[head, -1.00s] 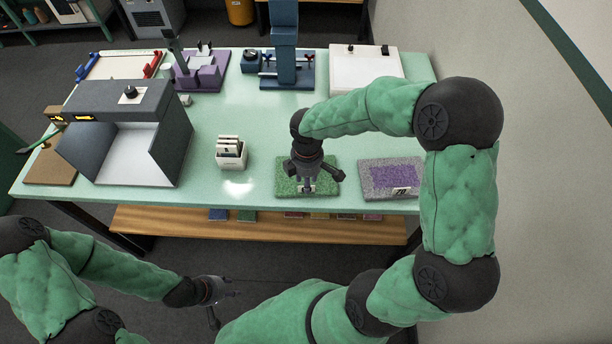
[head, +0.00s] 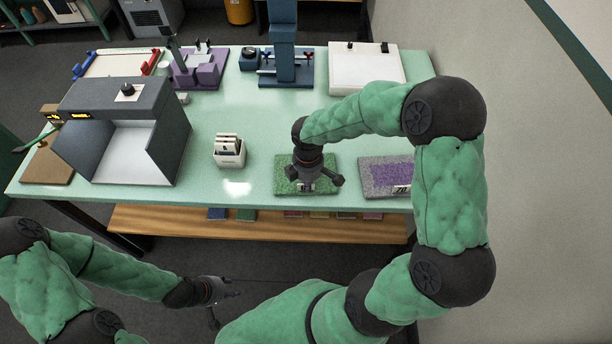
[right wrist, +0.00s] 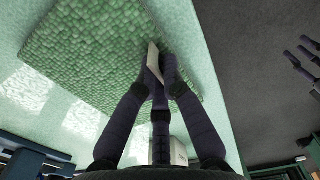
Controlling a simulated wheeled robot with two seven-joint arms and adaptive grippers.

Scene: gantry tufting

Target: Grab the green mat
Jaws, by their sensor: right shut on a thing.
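The green mat (head: 325,165) lies flat on the pale green table near its front edge. In the right wrist view the mat (right wrist: 110,45) fills the upper left, with a white tag (right wrist: 153,60) at its edge. My right gripper (head: 305,187) is low over the mat's front edge. In the right wrist view its fingers (right wrist: 160,75) are shut on the mat at the white tag. The fingers hide part of the tag. My left gripper (head: 228,308) is empty, with its fingers apart, in front of the table and away from the mat.
A purple and grey mat (head: 387,172) lies just right of the green mat. A white holder with cards (head: 229,156) stands to the left, beyond it a grey booth (head: 125,130). Machines line the back. A wooden shelf (head: 260,224) runs below the tabletop.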

